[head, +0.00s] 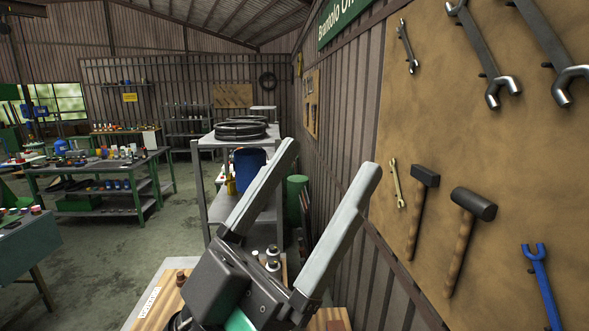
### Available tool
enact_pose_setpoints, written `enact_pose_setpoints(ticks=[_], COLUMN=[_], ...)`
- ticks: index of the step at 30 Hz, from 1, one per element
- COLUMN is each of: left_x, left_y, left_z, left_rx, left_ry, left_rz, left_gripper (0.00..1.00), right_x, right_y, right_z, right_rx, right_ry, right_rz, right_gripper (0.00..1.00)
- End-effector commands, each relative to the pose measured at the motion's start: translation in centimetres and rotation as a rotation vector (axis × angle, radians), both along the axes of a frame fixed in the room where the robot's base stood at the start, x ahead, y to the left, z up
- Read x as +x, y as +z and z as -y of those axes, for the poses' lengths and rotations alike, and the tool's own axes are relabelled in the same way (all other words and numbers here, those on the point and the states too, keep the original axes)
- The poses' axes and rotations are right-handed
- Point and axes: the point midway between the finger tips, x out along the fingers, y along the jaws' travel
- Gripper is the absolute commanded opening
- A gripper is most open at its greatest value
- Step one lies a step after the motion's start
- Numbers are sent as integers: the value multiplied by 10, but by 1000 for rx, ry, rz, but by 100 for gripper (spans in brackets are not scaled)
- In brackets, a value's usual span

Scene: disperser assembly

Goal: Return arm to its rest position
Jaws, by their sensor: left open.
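My left gripper (330,158) rises from the bottom middle of the head view. Its two long grey fingers point up and away and stand wide apart, with nothing between their tips. Its dark body covers part of a wooden-topped workbench (145,288). My right gripper does not show.
Small metal-and-dark parts (272,262) stand on the workbench just behind the gripper body. A pegboard (440,130) with wrenches and hammers hangs close on the right wall. A grey shelf (204,141) with black coils stands beyond. Open floor (120,250) lies to the left.

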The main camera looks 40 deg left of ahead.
Motion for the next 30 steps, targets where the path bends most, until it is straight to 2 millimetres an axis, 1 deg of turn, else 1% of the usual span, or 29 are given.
enact_pose_setpoints(ticks=[1,3,10,12,14,17,20,21,23,24,27,30], left_x=[-8,-11,-11,-11,-11,-11,-11,-11,-11,-11,-11,-10], left_y=[7,10,10,13,23,51,95,115,145,165,205,225], left_z=[-4,-8,-9,-9,-9,-9,-9,-9,-9,-9,-9,-9], left_rx=[-35,-67,-73,-73,-73,-71,-71,-71,-71,-71,-71,-71], left_ry=[3,8,10,10,10,10,10,10,10,10,11,11], left_rz=[6,5,2,2,2,2,2,2,2,2,2,2], left_gripper=[90,90,90,90,90,90,90,90,90,90,90,90], right_x=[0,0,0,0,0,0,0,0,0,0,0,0], right_y=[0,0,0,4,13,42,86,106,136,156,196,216], right_z=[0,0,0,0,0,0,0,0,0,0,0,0], right_rx=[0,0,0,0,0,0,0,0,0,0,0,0], right_ry=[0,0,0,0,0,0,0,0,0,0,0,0], right_rz=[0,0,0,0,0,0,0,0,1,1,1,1], right_gripper=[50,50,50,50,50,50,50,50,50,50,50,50])
